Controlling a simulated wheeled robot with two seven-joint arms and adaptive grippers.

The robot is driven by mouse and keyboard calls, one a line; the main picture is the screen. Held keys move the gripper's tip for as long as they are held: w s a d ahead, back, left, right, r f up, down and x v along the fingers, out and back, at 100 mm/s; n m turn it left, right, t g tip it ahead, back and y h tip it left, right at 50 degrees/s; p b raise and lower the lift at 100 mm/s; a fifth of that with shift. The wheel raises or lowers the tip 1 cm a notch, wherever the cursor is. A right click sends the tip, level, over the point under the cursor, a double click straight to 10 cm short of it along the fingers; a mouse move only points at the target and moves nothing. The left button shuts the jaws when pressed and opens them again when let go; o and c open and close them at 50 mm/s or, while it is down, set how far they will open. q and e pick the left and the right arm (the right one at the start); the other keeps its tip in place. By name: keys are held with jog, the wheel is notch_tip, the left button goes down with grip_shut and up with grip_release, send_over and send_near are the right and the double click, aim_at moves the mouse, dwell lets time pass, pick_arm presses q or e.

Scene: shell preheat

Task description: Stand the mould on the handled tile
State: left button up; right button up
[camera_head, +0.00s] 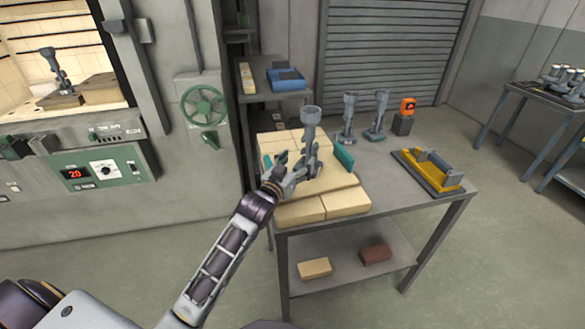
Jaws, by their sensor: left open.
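A grey mould (311,128) with a cup on top is upright over the handled tile (333,181), its lower end between the tile's two teal handles (344,157). The tile lies on pale bricks on the table. The mould looks to rest on the tile, but my gripper partly hides its foot. My left gripper (296,174) is open at the mould's lower left, close to its base; I cannot tell whether it touches. Two similar grey moulds (348,116) (377,116) stand behind on the table. My right gripper is not in view.
A yellow fixture (428,171) and an orange device (407,107) are on the table's right part. The open furnace (30,58) at left holds another mould (54,68). A shelf with a blue tray (286,79) stands behind. Bare tabletop lies right of the bricks.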

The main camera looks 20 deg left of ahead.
pick_arm(q)
jog(key=shift+s+a, duration=0.2)
jog(key=shift+s, duration=1.1)
